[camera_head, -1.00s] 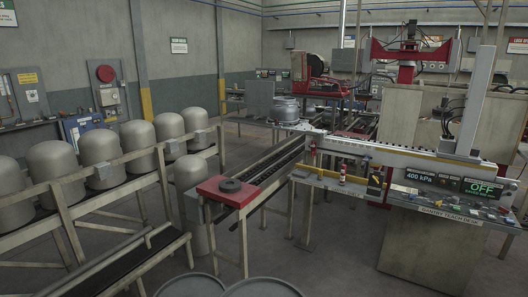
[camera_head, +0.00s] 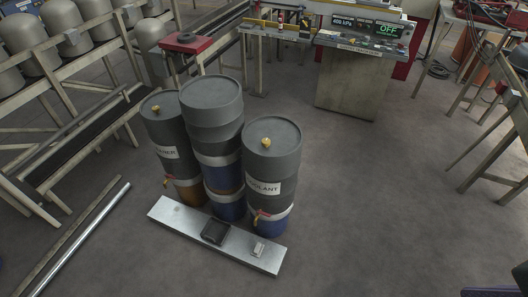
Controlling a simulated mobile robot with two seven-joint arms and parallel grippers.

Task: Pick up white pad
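A small pale, whitish block (camera_head: 258,249), which looks like the white pad, lies on a grey metal plank (camera_head: 180,217) on the floor side of the drums. It sits toward the plank's right end, to the right of a black box (camera_head: 214,231). It is small in the picture, so its detail is hard to tell.
Three dark drums stand right behind the plank: a left one (camera_head: 166,124), a taller middle one (camera_head: 212,112) and a right one (camera_head: 271,150). A metal tube (camera_head: 90,237) lies at left. The floor (camera_head: 390,200) to the right is clear.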

